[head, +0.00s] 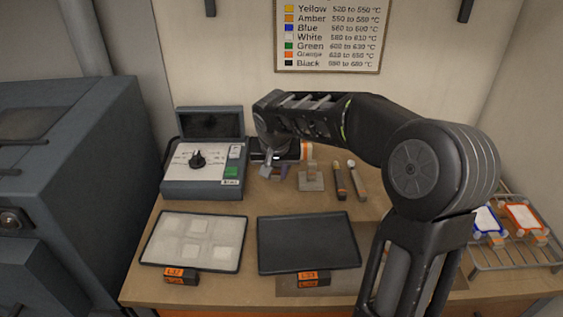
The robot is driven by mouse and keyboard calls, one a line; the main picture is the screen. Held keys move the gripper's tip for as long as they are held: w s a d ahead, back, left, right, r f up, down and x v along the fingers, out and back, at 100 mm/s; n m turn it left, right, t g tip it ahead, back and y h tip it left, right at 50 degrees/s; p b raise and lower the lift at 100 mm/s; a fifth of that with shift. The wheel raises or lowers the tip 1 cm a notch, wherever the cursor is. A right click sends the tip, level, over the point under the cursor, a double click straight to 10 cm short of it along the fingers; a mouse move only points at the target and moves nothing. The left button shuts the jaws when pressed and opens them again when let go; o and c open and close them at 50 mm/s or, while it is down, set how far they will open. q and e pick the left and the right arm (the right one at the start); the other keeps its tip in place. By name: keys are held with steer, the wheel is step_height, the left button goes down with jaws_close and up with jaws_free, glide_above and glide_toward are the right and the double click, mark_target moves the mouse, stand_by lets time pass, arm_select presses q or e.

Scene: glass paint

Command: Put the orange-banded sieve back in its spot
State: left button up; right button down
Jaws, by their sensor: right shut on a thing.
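An orange-and-white banded piece (307,150), which looks like the orange-banded sieve, shows at the back of the bench, partly hidden behind my right arm. My right gripper (268,165) reaches in from the right, low over the back of the bench, just left of that piece. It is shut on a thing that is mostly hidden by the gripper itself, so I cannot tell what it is. A small purple-blue patch shows beside the fingertips. The sieve's spot cannot be made out. My left gripper is not in view.
A grey control box (203,182) stands left of my gripper. A pale block (311,178) and two brush-like tools (341,180) lie to its right. In front are a tray of pale squares (151,252) and an empty dark tray (310,267). A wire rack (517,262) holds blue- and orange-framed pieces.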

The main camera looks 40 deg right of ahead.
mark_target(275, 192)
steer(key=shift+w, duration=0.3)
steer(key=shift+s+a+r, duration=0.1)
steer(key=shift+a+r, duration=0.05)
steer(key=shift+f, duration=0.25)
steer(key=shift+f+b, duration=1.45)
steer(key=shift+f, duration=0.8)
steer(key=shift+f+b, duration=0.55)
steer(key=shift+b, duration=0.5)
steer(key=c, duration=1.1)
jaws_free()
steer(key=shift+c, duration=0.2)
